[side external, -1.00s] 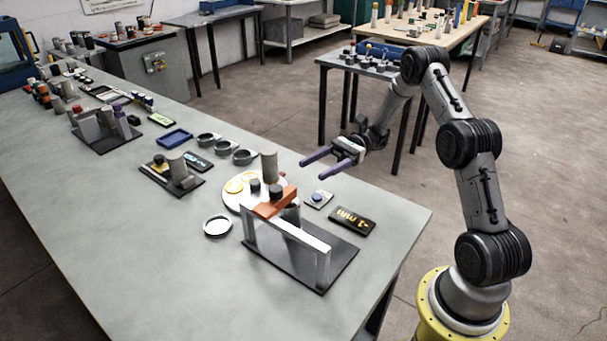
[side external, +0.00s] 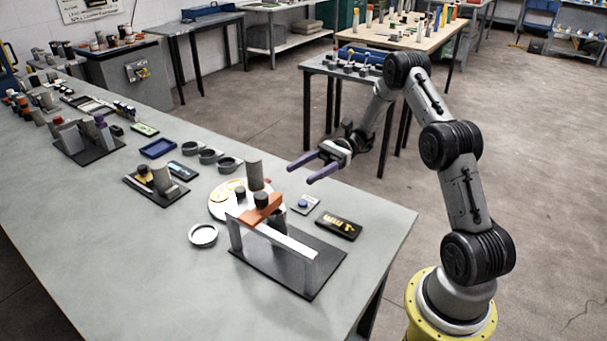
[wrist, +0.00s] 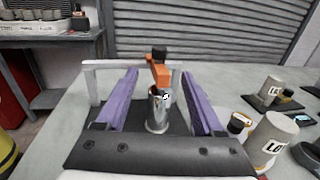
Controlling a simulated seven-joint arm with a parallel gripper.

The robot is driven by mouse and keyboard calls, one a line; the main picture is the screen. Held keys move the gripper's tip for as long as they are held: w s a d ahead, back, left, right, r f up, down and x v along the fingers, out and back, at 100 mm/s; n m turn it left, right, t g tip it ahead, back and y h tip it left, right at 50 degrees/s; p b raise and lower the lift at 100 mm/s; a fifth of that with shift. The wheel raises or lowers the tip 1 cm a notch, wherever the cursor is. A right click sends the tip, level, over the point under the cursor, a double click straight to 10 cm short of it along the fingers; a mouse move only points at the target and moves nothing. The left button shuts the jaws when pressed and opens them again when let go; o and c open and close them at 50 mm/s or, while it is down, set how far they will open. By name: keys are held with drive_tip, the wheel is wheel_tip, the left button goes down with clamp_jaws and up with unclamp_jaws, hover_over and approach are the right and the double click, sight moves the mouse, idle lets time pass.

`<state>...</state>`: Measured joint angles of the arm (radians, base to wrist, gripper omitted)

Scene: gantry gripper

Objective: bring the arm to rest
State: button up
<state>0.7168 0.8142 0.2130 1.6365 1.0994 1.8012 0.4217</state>
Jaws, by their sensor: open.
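The gantry has a pale crossbar (side external: 287,239) on a dark base plate (side external: 280,275). An orange carriage (side external: 256,214) with a black knob sits on the bar. A metal cylinder (wrist: 157,112) stands below the carriage. Nothing is between the fingertips.
A black "mm" display (side external: 338,224) and a small blue-buttoned pad (side external: 304,204) lie near the gantry. A round white plate (side external: 217,207) bears cylinders, and a shallow ring dish (side external: 203,235) lies beside it. The bench's front right is bare. A small table (side external: 312,66) stands behind my arm.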

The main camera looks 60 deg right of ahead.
drive_tip(key=s+a+r+n+g+h, duration=0.45)
drive_tip(key=a+r+n, duration=0.25)
drive_tip(key=a+r, duration=0.65)
drive_tip(key=s+a+r+n+h, duration=0.1)
drive_tip(key=s+a+n+h, duration=0.15)
drive_tip(key=s, duration=0.35)
drive_tip(key=s+a+r+n+h, duration=0.2)
drive_tip(key=s+n, duration=0.1)
drive_tip(key=s, duration=0.2)
drive_tip(key=s+d+f+n+t+h, duration=0.1)
drive_tip(key=s+f+n+t+h, duration=0.2)
drive_tip(key=s, duration=0.4)
drive_tip(key=d+f+n+t+h, duration=0.1)
drive_tip(key=d+n+t+h, duration=0.2)
drive_tip(key=d, duration=0.5)
drive_tip(key=n+h, duration=0.1)
drive_tip(key=h, duration=0.1)
drive_tip(key=shift+s+f+n+t+h, duration=0.3)
drive_tip(key=shift+f+n+t, duration=0.05)
